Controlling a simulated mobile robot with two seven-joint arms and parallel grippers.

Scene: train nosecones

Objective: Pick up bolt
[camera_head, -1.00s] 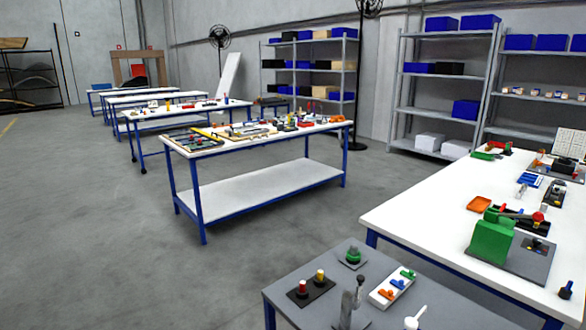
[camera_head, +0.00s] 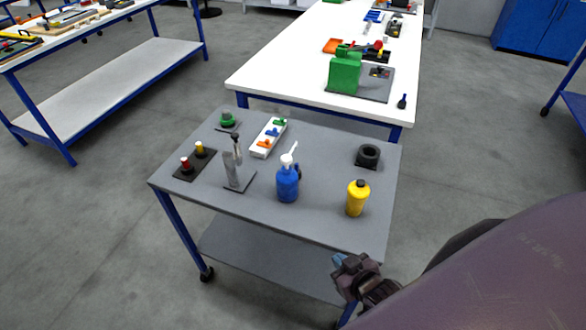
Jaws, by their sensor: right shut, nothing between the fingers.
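I cannot make out a bolt for certain among the small items. The grey table (camera_head: 225,198) stands in front of me with several items on it. My right gripper (camera_head: 342,262) is below and in front of its near right edge, apart from everything on top. It is shut and empty. My left gripper is not in view.
On the grey table are a blue bottle (camera_head: 287,184), a yellow bottle (camera_head: 357,198), a black ring (camera_head: 367,156), a grey upright tool (camera_head: 234,168) and a white tray (camera_head: 262,148). Behind stands a white table (camera_head: 290,65) with a green machine (camera_head: 344,72).

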